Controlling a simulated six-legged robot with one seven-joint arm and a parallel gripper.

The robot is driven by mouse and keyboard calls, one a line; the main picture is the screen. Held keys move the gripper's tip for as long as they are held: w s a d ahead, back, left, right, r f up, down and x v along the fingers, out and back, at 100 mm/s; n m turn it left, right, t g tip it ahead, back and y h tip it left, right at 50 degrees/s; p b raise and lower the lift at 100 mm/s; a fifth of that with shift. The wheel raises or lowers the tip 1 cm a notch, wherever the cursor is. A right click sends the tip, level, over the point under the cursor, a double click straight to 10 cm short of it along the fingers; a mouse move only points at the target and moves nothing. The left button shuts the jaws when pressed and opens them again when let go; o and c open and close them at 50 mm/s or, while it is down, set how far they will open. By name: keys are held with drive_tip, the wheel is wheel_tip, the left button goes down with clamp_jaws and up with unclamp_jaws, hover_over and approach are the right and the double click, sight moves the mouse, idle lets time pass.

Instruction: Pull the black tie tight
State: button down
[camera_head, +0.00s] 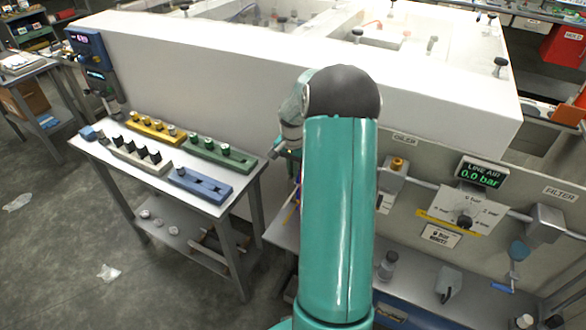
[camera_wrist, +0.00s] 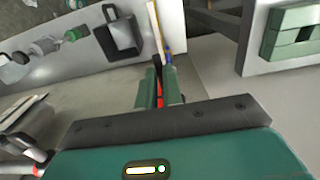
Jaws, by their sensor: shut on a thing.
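My gripper (camera_wrist: 159,85) shows in the wrist view with its two green fingers close together. It is shut on a thin dark strip, which looks like the black tie (camera_wrist: 157,62), with a little red beside it. Most of the strip is hidden between the fingers. A blue-tipped piece (camera_wrist: 168,57) sits just past the right finger, in line with a pale yellow strip (camera_wrist: 154,22). In the head view my teal arm hides the gripper's fingers, and the tie cannot be made out there.
A bench on the left holds coloured racks, including a green one (camera_head: 222,153) and a blue one (camera_head: 201,184). On the right, a panel carries a display (camera_head: 481,173) reading 0.0 bar, a dial (camera_head: 464,220) and a filter (camera_head: 545,224). A grey canister (camera_head: 388,265) stands on the shelf below.

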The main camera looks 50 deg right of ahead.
drive_tip(key=a, duration=0.1)
drive_tip(key=s+a, duration=0.1)
drive_tip(key=a, duration=0.3)
drive_tip(key=shift+s+a, duration=0.1)
drive_tip(key=shift+s, duration=0.15)
drive_tip(key=c, duration=1.5)
unclamp_jaws()
drive_tip(key=shift+r, duration=0.15)
wheel_tip(320, 180, up, 14)
drive_tip(key=shift+f, duration=0.2)
